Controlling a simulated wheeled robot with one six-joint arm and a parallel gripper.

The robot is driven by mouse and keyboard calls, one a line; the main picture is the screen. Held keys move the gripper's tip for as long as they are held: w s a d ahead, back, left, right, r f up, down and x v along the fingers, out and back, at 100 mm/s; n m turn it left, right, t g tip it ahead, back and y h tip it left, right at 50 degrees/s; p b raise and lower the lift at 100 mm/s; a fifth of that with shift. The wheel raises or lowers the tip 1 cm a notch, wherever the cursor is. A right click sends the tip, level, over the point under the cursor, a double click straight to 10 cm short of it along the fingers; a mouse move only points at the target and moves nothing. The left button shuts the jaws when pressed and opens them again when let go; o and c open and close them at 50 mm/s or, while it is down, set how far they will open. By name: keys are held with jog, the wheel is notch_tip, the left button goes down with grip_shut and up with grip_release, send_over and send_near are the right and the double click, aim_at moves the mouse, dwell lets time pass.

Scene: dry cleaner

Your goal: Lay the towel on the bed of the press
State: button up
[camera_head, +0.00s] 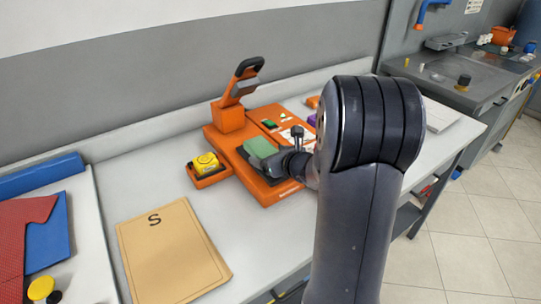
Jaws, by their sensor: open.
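The orange press (214,137) stands on the white worktop, with its black-gripped handle (247,68) raised at the back. Its dark bed (247,161) faces the front. A green folded cloth, which looks like the towel (261,147), is over the bed at its back part; the gripper hides its right and front side. I cannot tell whether all of it rests on the bed. My gripper (273,162) is low over the bed, right beside the towel. It is open, but its fingertips are partly lost against the dark bed.
A yellow item (205,161) sits in an orange holder left of the press. A tan folder marked S (172,254) lies at the front left. Blue and red cloths (45,240) are at the far left. My arm hides the worktop at right. Clear worktop lies in front of the press.

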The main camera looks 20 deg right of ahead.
jog(key=shift+s+d+r, duration=0.1)
jog(key=shift+s+r, duration=0.1)
jog(key=shift+r, duration=0.1)
jog(key=p+v, duration=0.1)
jog(key=v, duration=1)
jog(key=shift+s, duration=0.25)
jog(key=shift+w, duration=0.1)
jog(key=x, duration=0.4)
jog(key=b+x, duration=0.1)
jog(key=x, duration=0.7)
jog(key=shift+f, duration=0.3)
jog(key=shift+r, duration=0.95)
